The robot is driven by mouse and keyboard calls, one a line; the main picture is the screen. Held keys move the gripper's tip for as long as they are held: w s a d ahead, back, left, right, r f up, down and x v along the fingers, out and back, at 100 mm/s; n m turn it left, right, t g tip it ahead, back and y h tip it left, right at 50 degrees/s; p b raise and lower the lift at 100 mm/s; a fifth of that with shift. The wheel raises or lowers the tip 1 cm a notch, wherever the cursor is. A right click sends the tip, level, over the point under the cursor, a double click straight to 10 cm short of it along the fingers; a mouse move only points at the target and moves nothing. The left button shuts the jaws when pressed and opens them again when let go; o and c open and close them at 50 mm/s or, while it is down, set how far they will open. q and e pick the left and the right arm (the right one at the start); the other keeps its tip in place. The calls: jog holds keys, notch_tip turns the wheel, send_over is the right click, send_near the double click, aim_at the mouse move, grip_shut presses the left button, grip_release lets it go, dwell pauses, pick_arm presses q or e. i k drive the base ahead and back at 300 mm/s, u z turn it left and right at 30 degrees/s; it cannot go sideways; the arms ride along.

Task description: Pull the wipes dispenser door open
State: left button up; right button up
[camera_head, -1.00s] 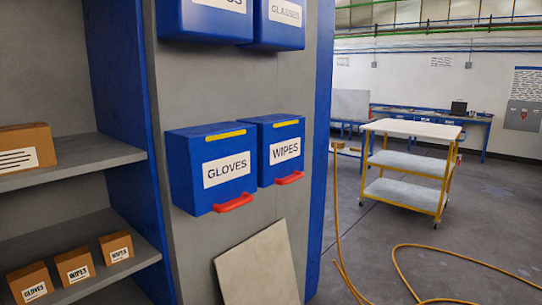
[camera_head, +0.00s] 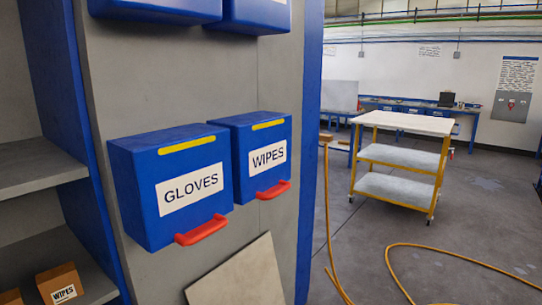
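The wipes dispenser (camera_head: 264,157) is a blue box with a white WIPES label and a yellow strip near its top. It is fixed to the grey panel, right of the gloves dispenser. Its door appears shut. A red handle (camera_head: 273,190) sticks out at the door's lower edge. Neither of my grippers shows in the head view.
The blue gloves dispenser (camera_head: 172,186) with its own red handle (camera_head: 201,230) sits close on the left. A beige board (camera_head: 240,277) leans below. Shelves (camera_head: 38,167) are at the left. A yellow hose (camera_head: 328,225) and a cart (camera_head: 404,123) stand to the right.

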aim_at(265, 147)
jog(key=z, duration=0.05)
jog(key=i, duration=0.3)
jog(key=u, duration=0.15)
jog(key=k, duration=1.1)
jog(key=z, duration=0.95)
jog(key=i, duration=1.5)
jog(key=u, duration=0.7)
